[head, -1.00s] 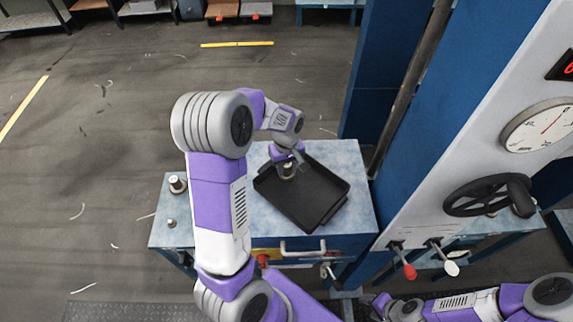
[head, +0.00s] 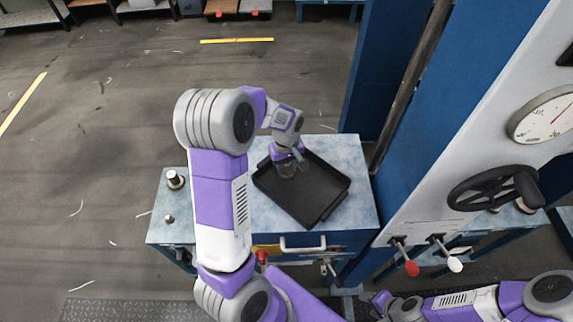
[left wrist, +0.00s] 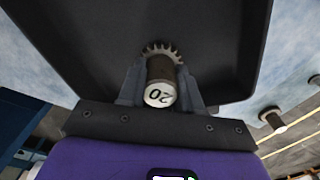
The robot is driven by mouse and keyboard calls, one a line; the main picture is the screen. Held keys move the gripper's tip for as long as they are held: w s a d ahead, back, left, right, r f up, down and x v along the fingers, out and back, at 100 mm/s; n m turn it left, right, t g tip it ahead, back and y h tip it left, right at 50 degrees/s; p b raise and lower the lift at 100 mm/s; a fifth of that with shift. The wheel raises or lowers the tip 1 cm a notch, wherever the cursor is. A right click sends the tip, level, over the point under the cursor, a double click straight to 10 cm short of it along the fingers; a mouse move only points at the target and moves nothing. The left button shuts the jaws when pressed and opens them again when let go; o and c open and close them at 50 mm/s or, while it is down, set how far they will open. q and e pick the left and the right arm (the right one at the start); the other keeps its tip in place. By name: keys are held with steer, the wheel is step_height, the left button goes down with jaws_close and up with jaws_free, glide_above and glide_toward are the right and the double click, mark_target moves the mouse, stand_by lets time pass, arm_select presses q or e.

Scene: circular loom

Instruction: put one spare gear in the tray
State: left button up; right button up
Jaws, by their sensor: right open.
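The black tray (head: 318,190) lies on the blue-grey bench top. My left gripper (head: 287,168) is over the tray's left part, pointing down. In the left wrist view its fingers (left wrist: 162,88) are shut on the hub of a toothed metal gear (left wrist: 158,70), whose pale end face reads 20. The gear is within the tray's outline; I cannot tell whether it touches the floor. My right gripper (head: 377,305) is open at the bottom of the head view, away from the tray, partly dark and hard to see.
A metal cylindrical piece (head: 175,180) and a smaller one (head: 169,219) stand on the bench's left side. A machine panel with a black handwheel (head: 490,190), a gauge (head: 545,116) and red and white levers (head: 411,267) stands to the right.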

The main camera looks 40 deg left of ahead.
arm_select(q)
steer(key=o, duration=0.5)
steer(key=shift+o, duration=0.2)
steer(key=shift+r, duration=0.1)
step_height(320, 180, up, 7)
steer(key=shift+r, duration=0.2)
steer(key=shift+r+p, duration=0.1)
steer(key=shift+p, duration=0.25)
